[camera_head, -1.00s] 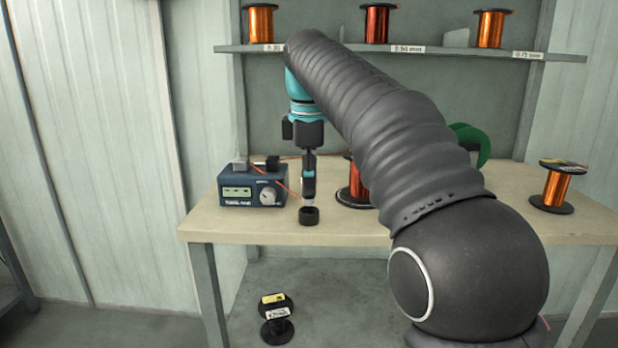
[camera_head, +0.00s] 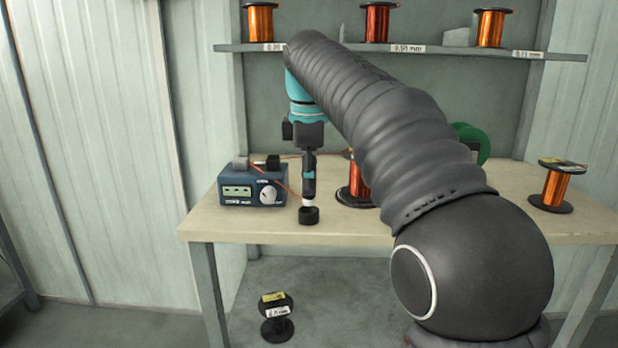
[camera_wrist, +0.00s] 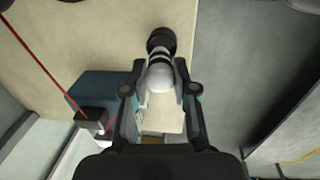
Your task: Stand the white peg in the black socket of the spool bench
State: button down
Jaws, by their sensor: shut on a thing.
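The white peg (camera_wrist: 160,78) is between the fingers of my gripper (camera_wrist: 160,88) in the wrist view, and my gripper is shut on it. The black socket (camera_head: 309,215) stands on the bench (camera_head: 240,226) near its front edge, directly below my gripper (camera_head: 308,190) in the head view. The peg looks upright. Its lower end meets the socket's opening, and the socket's dark rim (camera_wrist: 160,38) shows just past the peg in the wrist view. How deep the peg sits is hidden by the fingers.
A blue meter box (camera_head: 252,188) with an orange lead stands left of my gripper. A copper spool (camera_head: 355,188) stands close on the right, partly behind my arm. Another spool (camera_head: 556,186) is at the right. A shelf (camera_head: 400,50) with spools runs above.

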jog(key=shift+f+b, duration=0.65)
jog(key=shift+f, duration=0.8)
dwell(0.6)
jog(key=c, duration=0.8)
grip_release()
